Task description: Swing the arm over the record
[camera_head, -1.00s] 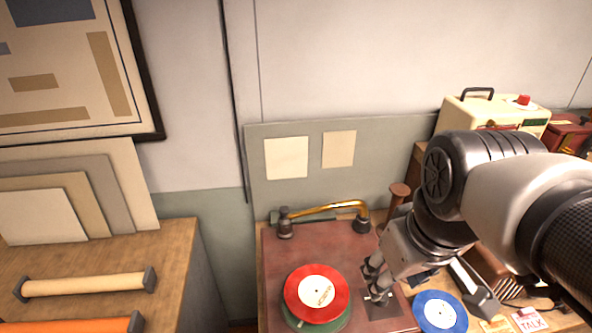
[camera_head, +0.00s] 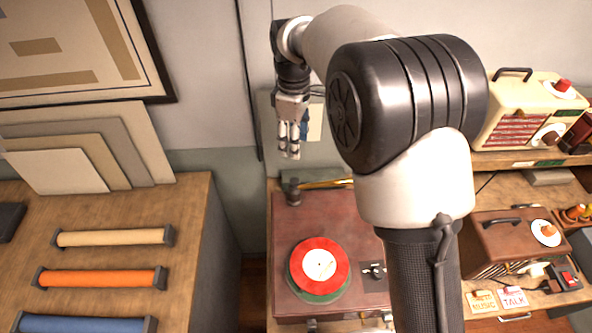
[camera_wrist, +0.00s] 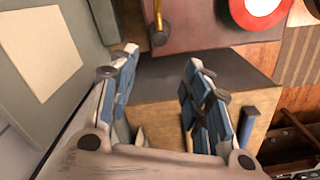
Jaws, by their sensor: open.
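The record (camera_head: 322,264) is red with a white label and lies on a green platter on the red-brown record player (camera_head: 285,230). The player's brass arm (camera_head: 325,184) runs along its back edge from a dark post (camera_head: 293,191) at the back left; my arm hides its right part. My gripper (camera_head: 288,153) hangs up by the wall, above and behind the player's back left, apart from the brass arm. In the wrist view, my gripper (camera_wrist: 160,68) has its fingers wide apart with nothing between them. Beyond the fingertips show part of the brass arm (camera_wrist: 157,12) and the record's edge (camera_wrist: 262,10).
A dark knob (camera_head: 375,271) sits on the player right of the record. A cream radio (camera_head: 520,110) stands on a shelf at the right, a brown case (camera_head: 508,235) below it. A wooden bench with rollers (camera_head: 110,236) is at the left.

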